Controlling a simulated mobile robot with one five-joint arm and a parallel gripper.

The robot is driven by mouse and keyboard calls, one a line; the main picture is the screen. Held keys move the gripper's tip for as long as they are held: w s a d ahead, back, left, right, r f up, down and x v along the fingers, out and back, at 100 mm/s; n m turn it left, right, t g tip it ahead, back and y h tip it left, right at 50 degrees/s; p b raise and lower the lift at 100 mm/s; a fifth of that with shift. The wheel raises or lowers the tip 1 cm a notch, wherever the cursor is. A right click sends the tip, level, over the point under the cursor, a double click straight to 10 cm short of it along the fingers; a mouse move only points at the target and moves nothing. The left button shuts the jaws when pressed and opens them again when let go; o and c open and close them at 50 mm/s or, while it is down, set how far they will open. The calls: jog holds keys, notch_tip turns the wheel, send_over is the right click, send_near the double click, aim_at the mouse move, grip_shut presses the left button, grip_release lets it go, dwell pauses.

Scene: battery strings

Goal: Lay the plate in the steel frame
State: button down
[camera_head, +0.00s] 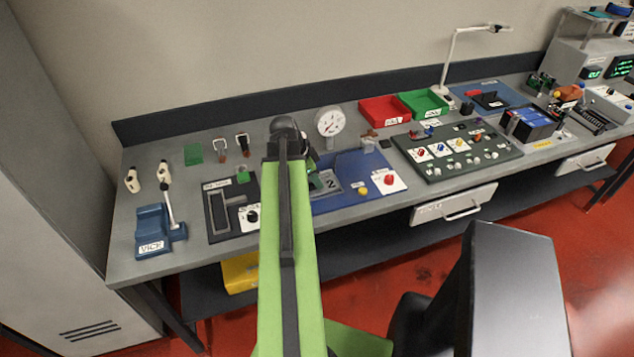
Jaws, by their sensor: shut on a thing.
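My gripper (308,160) is over the blue board at the middle of the bench, mostly hidden behind my green arm. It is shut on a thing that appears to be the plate. A small dark green piece (314,181) shows just right of my arm, below the gripper. A grey steel frame (331,190) lies on the blue board (347,161), partly hidden by my arm, with a "2" marking in it. The green piece is close to the frame's left part; I cannot tell whether they touch.
A round dial gauge (330,122) stands behind the blue board. A red push button (389,180) and yellow knob (363,191) are to the right. A dark panel (219,232) is left of my arm, and a switch panel (457,150) is farther right.

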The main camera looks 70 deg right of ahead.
jog(key=shift+f, duration=0.2)
jog(key=c, duration=1.5)
grip_release()
jog(key=shift+o, duration=0.2)
jog(key=shift+r, duration=0.1)
jog(key=p+v, duration=1.1)
jog(key=v, duration=0.1)
jog(key=shift+r, duration=0.1)
jog(key=shift+s, duration=0.1)
